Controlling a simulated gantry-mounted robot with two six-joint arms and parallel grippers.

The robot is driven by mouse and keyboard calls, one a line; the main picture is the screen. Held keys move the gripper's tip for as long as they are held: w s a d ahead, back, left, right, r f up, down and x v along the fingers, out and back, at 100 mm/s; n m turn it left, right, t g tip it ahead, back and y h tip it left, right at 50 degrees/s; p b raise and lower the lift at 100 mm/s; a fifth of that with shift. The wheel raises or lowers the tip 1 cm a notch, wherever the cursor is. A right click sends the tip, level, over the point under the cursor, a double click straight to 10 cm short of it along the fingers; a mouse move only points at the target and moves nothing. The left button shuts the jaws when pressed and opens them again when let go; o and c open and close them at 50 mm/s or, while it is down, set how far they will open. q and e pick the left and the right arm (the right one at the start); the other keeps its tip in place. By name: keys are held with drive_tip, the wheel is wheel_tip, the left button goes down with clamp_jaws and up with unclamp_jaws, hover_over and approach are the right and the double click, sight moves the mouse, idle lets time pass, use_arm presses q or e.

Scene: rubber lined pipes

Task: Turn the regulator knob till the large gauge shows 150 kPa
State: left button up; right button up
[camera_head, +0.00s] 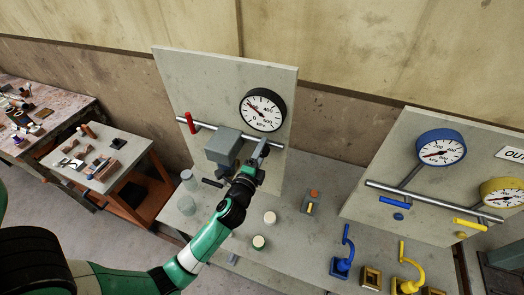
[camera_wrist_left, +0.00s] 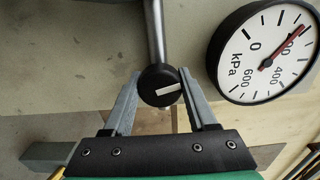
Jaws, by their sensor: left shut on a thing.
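The large gauge (camera_head: 263,110) is white with a black rim and hangs on the upright grey panel. It also shows, turned sideways, in the left wrist view (camera_wrist_left: 268,60). Its red needle lies across the 200 kPa label; the exact reading cannot be told. The regulator knob (camera_wrist_left: 157,86) is round and black with a white pointer bar, at the end of a grey pipe. My left gripper (camera_head: 262,151) is shut on it, one finger on each side in the left wrist view (camera_wrist_left: 160,100). In the head view the gripper mostly hides the knob. My right gripper is not in view.
A grey box (camera_head: 223,146) and a red-handled valve (camera_head: 190,122) sit on the pipe left of my gripper. Glass jars (camera_head: 188,180) stand below. A second panel (camera_head: 380,165) with blue and yellow gauges stands right.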

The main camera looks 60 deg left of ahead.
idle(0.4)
use_arm(q)
drive_tip(key=o, duration=1.4)
drive_tip(key=shift+c, duration=0.2)
drive_tip(key=shift+s+d, duration=0.1)
drive_tip(key=b+v, duration=0.1)
drive_tip(key=v, duration=1)
drive_tip(key=shift+s+b, duration=0.15)
drive_tip(key=shift+b, duration=0.2)
drive_tip(key=shift+d, duration=0.1)
